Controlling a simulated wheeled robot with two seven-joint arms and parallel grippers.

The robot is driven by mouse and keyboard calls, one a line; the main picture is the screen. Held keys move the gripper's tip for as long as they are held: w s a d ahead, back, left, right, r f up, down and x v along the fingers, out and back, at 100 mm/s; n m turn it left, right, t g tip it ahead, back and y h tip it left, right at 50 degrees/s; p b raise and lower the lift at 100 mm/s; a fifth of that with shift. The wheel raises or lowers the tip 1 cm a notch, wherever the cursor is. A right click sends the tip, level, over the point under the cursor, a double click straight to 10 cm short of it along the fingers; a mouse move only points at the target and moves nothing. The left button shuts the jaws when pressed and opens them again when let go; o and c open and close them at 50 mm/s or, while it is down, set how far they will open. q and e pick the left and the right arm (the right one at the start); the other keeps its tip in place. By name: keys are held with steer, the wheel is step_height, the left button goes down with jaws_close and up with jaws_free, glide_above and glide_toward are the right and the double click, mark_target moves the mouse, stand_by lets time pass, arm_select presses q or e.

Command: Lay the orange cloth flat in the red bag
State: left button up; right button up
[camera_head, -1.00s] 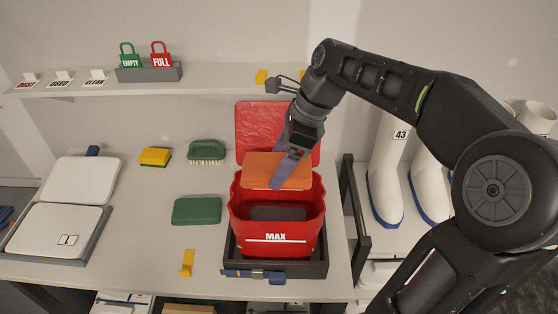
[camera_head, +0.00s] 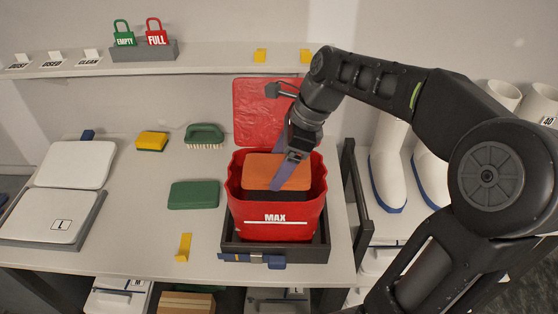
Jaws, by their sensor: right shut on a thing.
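The red bag (camera_head: 275,216) stands open in a dark tray on the bench, with "MAX" and a white line on its front. The orange cloth (camera_head: 262,172) is a flat rectangular piece in the bag's mouth, tilted with its broad face towards me. My right gripper (camera_head: 284,170) is over the bag, its bluish fingers at the cloth's right part, shut on it. A dark interior shows below the cloth's near edge. My left gripper is not in view.
The bag's red lid (camera_head: 262,110) stands up behind it. The dark tray (camera_head: 236,246) surrounds the bag's base. A green pad (camera_head: 194,195), a green brush (camera_head: 205,135) and a yellow sponge (camera_head: 152,141) lie to the left. White boots (camera_head: 388,170) stand at the right beyond a dark frame.

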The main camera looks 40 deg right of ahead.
steer(key=o, duration=1.4)
steer(key=shift+r, duration=0.1)
steer(key=v, duration=0.7)
steer(key=shift+d+r+b, duration=0.15)
steer(key=shift+r+b, duration=0.15)
steer(key=shift+b, duration=0.05)
